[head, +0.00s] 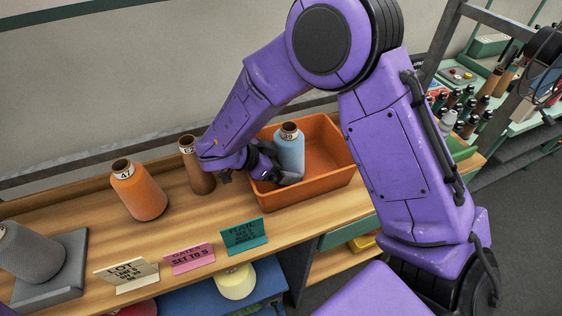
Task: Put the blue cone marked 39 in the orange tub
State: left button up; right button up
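The blue cone (290,150) stands roughly upright inside the orange tub (335,178), near its left side. Its top label is small and looks like 39 or 29. My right arm reaches over from the right and bends down, so its gripper (280,174) is inside the tub at the cone's lower left side. The fingers look close against or touching the cone low down; whether they are closed on it is hidden. My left gripper is not in view.
A brown cone (196,172) stands left of the tub, close to my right wrist. An orange cone marked 47 (138,192) and a grey cone (30,250) on a grey plate (65,280) stand further left. Lot (128,277), pink (189,258) and teal (244,236) signs line the front edge.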

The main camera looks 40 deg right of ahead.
jog(key=shift+r, duration=0.3)
jog(key=b+v, duration=0.2)
jog(key=v, duration=0.9)
jog(key=shift+f, duration=0.1)
jog(key=shift+w+a+r, duration=0.1)
jog(key=shift+a+r, duration=0.25)
